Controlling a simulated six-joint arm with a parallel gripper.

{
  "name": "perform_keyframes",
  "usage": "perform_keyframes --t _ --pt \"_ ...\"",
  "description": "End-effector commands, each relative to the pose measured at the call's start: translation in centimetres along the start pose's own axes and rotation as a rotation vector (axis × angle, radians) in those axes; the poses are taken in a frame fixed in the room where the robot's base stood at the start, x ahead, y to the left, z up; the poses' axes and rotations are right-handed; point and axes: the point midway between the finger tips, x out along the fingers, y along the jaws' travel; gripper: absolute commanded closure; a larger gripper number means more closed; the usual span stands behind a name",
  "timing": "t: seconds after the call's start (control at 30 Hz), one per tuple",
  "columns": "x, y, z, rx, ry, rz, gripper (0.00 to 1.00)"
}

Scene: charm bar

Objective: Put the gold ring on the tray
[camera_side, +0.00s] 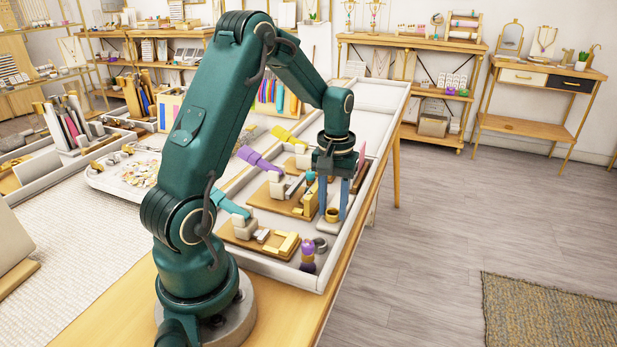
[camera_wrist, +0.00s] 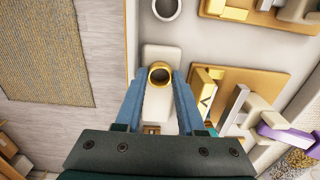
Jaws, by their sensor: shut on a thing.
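The gold ring (camera_side: 332,215) is a thick, shiny band between the blue fingers of my gripper (camera_side: 334,209). In the wrist view the gold ring (camera_wrist: 160,74) lies between the two fingertips, which close on it from both sides. Right below it is a small white pad (camera_wrist: 158,110), which also shows in the side view (camera_side: 327,228). I cannot tell whether the ring touches the pad or hangs just above it. The long white tray (camera_side: 340,252) has raised rims and surrounds this spot; its rim also shows in the wrist view (camera_wrist: 131,35).
A silver ring (camera_side: 320,245) lies in the tray nearby, with a purple-and-gold item (camera_side: 307,256) beside it. Wooden boards with gold and white blocks (camera_side: 262,238) lie to the left.

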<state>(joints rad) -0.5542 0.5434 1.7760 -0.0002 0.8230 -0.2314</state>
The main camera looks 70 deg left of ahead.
Motion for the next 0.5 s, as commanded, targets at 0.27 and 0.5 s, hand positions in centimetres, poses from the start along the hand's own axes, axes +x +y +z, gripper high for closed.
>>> perform_keyframes --t 0.27,0.5 --pt "0.00 0.02 0.00 0.000 0.000 0.000 0.27" --pt "0.00 0.13 -0.01 0.000 0.000 0.003 0.27"
